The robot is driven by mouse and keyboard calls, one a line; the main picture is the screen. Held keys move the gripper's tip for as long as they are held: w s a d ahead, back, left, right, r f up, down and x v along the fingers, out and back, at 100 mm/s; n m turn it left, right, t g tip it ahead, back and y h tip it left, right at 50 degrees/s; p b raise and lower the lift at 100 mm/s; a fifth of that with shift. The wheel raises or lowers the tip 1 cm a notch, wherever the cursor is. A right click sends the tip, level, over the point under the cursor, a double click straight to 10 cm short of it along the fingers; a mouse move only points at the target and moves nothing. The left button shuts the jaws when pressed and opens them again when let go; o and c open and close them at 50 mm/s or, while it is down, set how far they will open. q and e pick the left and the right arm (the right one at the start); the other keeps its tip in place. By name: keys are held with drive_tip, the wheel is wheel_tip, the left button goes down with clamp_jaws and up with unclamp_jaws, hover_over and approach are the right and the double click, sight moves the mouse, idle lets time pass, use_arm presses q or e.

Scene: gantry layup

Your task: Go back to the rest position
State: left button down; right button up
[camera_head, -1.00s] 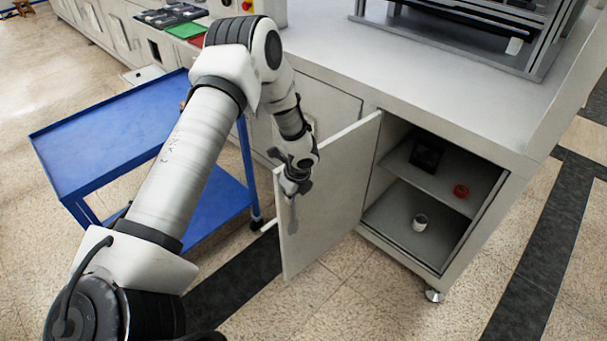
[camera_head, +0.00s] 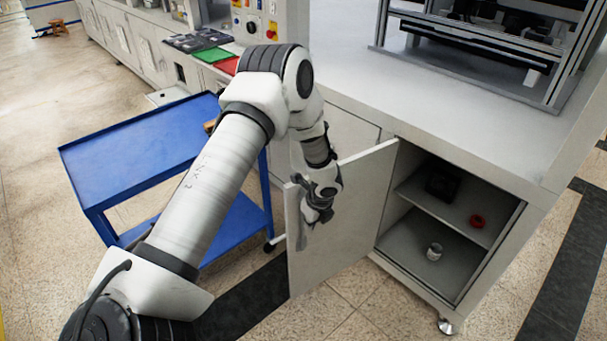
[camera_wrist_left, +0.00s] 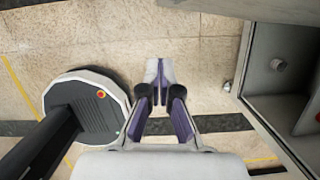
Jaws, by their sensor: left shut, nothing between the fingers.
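My left gripper (camera_head: 310,220) is shut and empty. In the head view it is in front of the open cabinet door (camera_head: 345,235), near its upper left edge; I cannot tell whether they touch. In the left wrist view its purple-grey fingers (camera_wrist_left: 158,78) are together above the tan floor, with nothing between them. My left arm reaches in from the lower left, bent at the elbow. My right gripper is not in view.
The open cabinet has a dark box (camera_head: 441,183) and a red ring (camera_head: 477,221) on its shelf. A blue cart (camera_head: 130,150) stands left.

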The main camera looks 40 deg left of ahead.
use_arm(q)
drive_tip(key=v, duration=0.8)
drive_tip(key=s+d+f+g, duration=0.2)
drive_tip(key=s+d+f, duration=0.1)
drive_tip(key=s+f, duration=0.35)
drive_tip(key=s+d+f+g, duration=0.25)
drive_tip(key=s+f, duration=0.25)
drive_tip(key=s, duration=0.3)
drive_tip(key=s+d+f+n+h, duration=0.2)
drive_tip(key=s+d+n, duration=0.4)
drive_tip(key=s, duration=0.2)
drive_tip(key=s+d+f+n+h, duration=0.2)
drive_tip(key=s+d+n, duration=0.35)
drive_tip(key=s, duration=0.35)
drive_tip(key=w+n+t, duration=0.1)
drive_tip(key=n, duration=0.2)
drive_tip(key=w+a+n+t, duration=0.1)
drive_tip(key=w+n, duration=0.1)
drive_tip(key=n, duration=0.1)
drive_tip(key=w+a+n+t+y, duration=0.1)
drive_tip(key=n+t, duration=0.1)
drive_tip(key=n, duration=0.1)
drive_tip(key=shift+w, duration=0.2)
drive_tip(key=shift+d, duration=0.1)
